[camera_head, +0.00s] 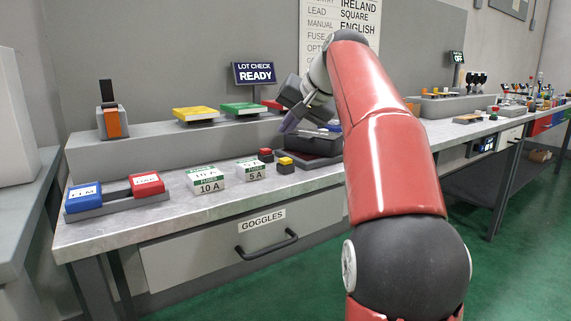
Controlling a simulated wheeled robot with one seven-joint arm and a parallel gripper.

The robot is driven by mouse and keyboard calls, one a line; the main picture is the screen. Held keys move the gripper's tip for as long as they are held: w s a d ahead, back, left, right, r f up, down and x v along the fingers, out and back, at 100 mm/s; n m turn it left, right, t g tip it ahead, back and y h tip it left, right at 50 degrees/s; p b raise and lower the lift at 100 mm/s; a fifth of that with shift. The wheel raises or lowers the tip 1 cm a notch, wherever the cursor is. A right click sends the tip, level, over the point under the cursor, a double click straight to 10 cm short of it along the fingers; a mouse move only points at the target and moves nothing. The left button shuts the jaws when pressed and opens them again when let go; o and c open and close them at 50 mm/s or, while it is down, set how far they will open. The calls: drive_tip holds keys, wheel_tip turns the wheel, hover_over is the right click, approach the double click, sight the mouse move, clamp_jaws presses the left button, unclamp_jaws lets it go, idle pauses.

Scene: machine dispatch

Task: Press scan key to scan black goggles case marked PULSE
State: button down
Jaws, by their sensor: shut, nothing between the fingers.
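My gripper (289,124) is shut and empty, pointing down-left above the back of the bench, near a dark tray (322,160). A black case-like object (316,141) sits in or on this tray. My arm partly hides that area, and no PULSE mark is readable. Two small push buttons stand left of the tray on the bench, one with a red top (265,154) and one with a yellow top (286,162). I cannot tell which is the scan key. My gripper is above them and apart from them. A display (254,74) reads LOT CHECK READY.
Two white fuse boxes (207,180) marked 10 A and 5 A stand left of the buttons. Blue and red blocks (83,196) sit at the front left. Yellow and green items (195,114) lie on the raised shelf. A GOGGLES drawer (220,250) is shut below.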

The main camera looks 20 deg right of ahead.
drive_tip(key=b, duration=0.2)
hover_over(289, 165)
drive_tip(key=shift+f, duration=2.05)
drive_tip(key=shift+f, duration=0.1)
drive_tip(key=shift+f+b, duration=0.3)
drive_tip(key=shift+b, duration=0.1)
drive_tip(key=shift+f+b, duration=0.35)
drive_tip(key=shift+f, duration=0.15)
idle(0.9)
drive_tip(key=shift+r, duration=0.1)
drive_tip(key=shift+r+p, duration=0.8)
drive_tip(key=shift+p, duration=0.25)
drive_tip(key=shift+r, duration=0.15)
